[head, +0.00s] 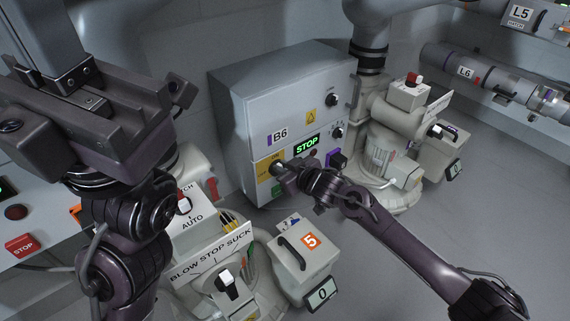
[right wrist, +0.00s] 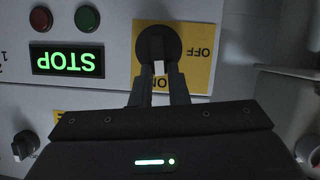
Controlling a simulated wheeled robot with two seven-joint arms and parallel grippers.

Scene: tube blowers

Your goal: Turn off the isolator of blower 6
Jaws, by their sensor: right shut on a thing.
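The grey B6 cabinet (head: 265,100) stands in the middle of the head view, with a green lit STOP display (head: 306,143). Its isolator is a round black knob (right wrist: 158,42) on a yellow plate (right wrist: 200,75) marked ON and OFF. The wrist view shows this panel upside down. The knob's white mark (right wrist: 158,68) is on the side of the ON label. My right gripper (head: 278,170) is at the isolator, its fingers (right wrist: 160,90) shut on the knob and partly covering the ON label. My left arm (head: 130,220) fills the left of the head view; its jaws are unclear.
Red and green buttons (right wrist: 65,18) sit beside the STOP display in the wrist view, with another black knob (right wrist: 26,145) lower left. Blower 5 (head: 300,245) stands in front of the cabinet. Another blower (head: 385,150) stands right. Open floor (head: 480,200) lies right.

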